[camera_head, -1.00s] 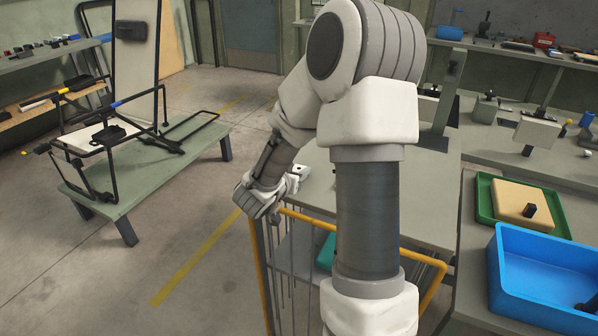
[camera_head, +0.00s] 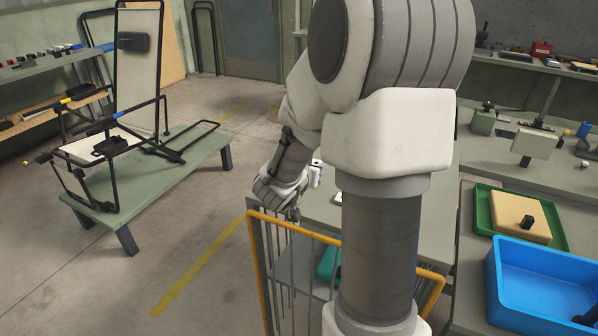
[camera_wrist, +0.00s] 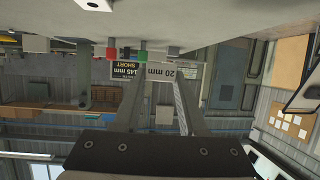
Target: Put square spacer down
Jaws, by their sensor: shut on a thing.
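My gripper (camera_wrist: 161,76) shows in the wrist view, its two grey fingers reaching up from the dark palm. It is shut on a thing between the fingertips. A pale piece with lettering (camera_wrist: 165,73) shows there, but I cannot tell whether it is the square spacer or a label behind it. In the head view my wrist hangs above the near left corner of the grey bench (camera_head: 432,205), by the yellow-railed cart. My arm hides the fingertips and held thing there.
The yellow rail (camera_head: 290,226) of the cart stands close below my wrist. A blue bin (camera_head: 545,280) and a green tray (camera_head: 482,212) with a tan block (camera_head: 517,216) are at right. The lounger (camera_head: 136,75) stands on a low table at left, with open floor between.

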